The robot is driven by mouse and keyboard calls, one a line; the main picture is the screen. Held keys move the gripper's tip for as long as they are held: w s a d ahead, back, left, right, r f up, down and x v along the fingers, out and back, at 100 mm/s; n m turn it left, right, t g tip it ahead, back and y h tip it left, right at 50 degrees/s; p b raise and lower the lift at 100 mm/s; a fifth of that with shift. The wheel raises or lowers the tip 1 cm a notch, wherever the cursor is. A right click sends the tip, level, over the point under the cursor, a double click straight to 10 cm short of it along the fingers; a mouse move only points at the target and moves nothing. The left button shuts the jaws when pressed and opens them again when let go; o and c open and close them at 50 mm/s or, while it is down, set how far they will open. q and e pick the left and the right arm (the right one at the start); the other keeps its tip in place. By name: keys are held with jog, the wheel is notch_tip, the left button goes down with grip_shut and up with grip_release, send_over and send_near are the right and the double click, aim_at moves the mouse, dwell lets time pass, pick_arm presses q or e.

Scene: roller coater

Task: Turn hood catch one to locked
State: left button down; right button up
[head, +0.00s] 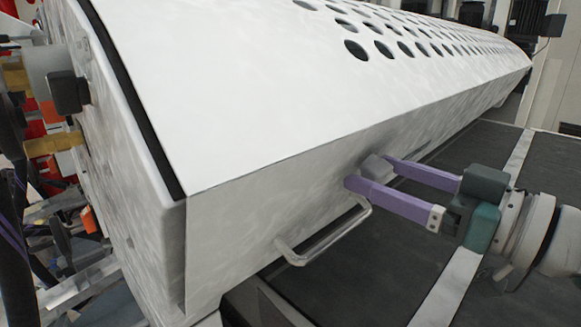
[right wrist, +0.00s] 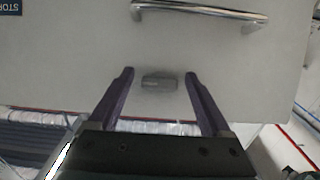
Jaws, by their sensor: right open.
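The hood catch (head: 377,167) is a small grey block on the front face of the white hood (head: 250,220). In the right wrist view the catch (right wrist: 160,81) lies lengthwise across the picture, between my fingers. My right gripper (head: 368,172) is open, with its two purple fingers at either side of the catch. In the right wrist view a gap shows between each finger of the gripper (right wrist: 159,78) and the catch. I cannot tell whether the fingertips touch the hood face. My left gripper is not in view.
A metal handle (head: 325,236) sticks out from the hood face beside my right gripper; it also shows in the right wrist view (right wrist: 198,10). A dark conveyor bed (head: 400,270) lies below my right arm. The hood top has rows of holes (head: 405,48).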

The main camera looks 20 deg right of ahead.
jog(key=shift+w, duration=0.1)
jog(key=shift+c, duration=0.2)
grip_shut()
dwell(0.5)
